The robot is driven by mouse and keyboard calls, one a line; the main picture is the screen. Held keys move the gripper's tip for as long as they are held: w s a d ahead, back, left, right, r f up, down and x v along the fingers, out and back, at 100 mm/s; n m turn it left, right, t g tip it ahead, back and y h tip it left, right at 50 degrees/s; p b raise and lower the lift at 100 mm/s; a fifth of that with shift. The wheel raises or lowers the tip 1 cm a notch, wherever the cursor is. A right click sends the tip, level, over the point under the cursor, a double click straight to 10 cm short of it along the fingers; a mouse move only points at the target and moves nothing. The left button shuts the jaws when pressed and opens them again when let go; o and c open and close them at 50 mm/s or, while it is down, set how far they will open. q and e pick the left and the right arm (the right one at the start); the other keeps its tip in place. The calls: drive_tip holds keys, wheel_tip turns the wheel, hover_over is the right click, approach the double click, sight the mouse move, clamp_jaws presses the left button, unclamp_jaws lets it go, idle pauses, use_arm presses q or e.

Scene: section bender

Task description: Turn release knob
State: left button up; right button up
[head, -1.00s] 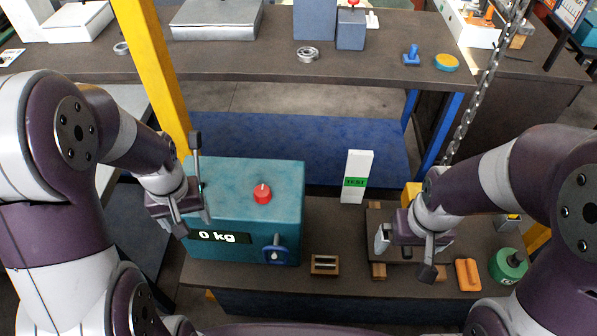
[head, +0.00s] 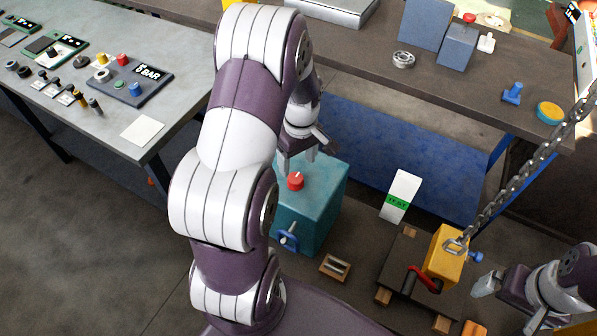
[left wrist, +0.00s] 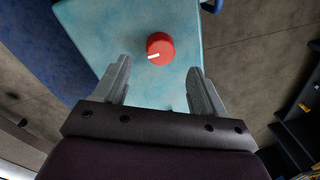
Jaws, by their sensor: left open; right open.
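A red round knob (head: 296,181) with a white mark sits on top of a teal box (head: 322,200). My left gripper (head: 310,153) is above the box, just behind the knob in the head view. In the left wrist view, the knob (left wrist: 160,48) lies ahead of the open fingers (left wrist: 160,78), centred between their lines, and apart from them. The box top (left wrist: 110,35) fills much of that view. A blue handle (head: 288,238) is on the box's front. My right gripper (head: 490,287) is open and empty at the right. My left arm hides the box's left part.
A yellow block (head: 446,254) hangs on a chain (head: 520,170) near a red crank (head: 424,280). A white-green sign (head: 400,196) stands right of the box. A wooden block (head: 335,267) lies in front. A grey table (head: 110,110) with parts stands left.

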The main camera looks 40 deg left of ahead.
sight(296, 177)
use_arm(q)
drive_tip(key=f, duration=0.3)
drive_tip(key=shift+d+f, duration=0.2)
drive_tip(key=shift+f, duration=0.2)
drive_tip(key=shift+s+a+f+p, duration=0.15)
drive_tip(key=shift+a+f+p, duration=0.1)
drive_tip(key=shift+f, duration=0.35)
drive_tip(key=shift+s+a+f+p, duration=0.1)
drive_tip(key=shift+s+a+f, duration=0.1)
drive_tip(key=shift+f, duration=0.4)
drive_tip(key=shift+w+d, duration=0.15)
drive_tip(key=shift+d, duration=0.05)
drive_tip(key=shift+c, duration=1.2)
drive_tip(key=c, duration=0.8)
